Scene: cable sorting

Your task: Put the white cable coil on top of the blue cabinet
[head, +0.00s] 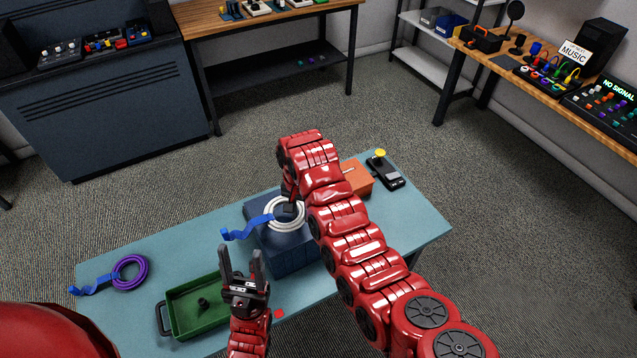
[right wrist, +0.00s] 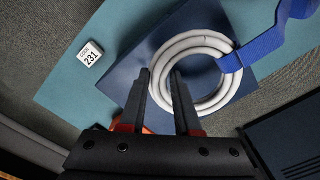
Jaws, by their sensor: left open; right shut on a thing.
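The white cable coil (head: 284,228) has a blue strap (head: 250,225) and is over the top of the dark blue cabinet (head: 290,258) in the head view. My right gripper (right wrist: 161,80) is shut on the near side of the coil's ring, with the coil (right wrist: 205,38) over the cabinet (right wrist: 135,66) in the right wrist view. I cannot tell whether the coil touches the cabinet's top. In the head view, my right arm hides part of the cabinet. My left gripper (head: 240,256) is open and empty, in front of the cabinet.
A purple cable coil (head: 131,284) with a blue strap lies at the table's left. A green tray (head: 193,322) is near the front edge. An orange box (head: 357,180) and a black device (head: 385,172) are at the back right. A white code tag (right wrist: 89,53) shows on the teal table.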

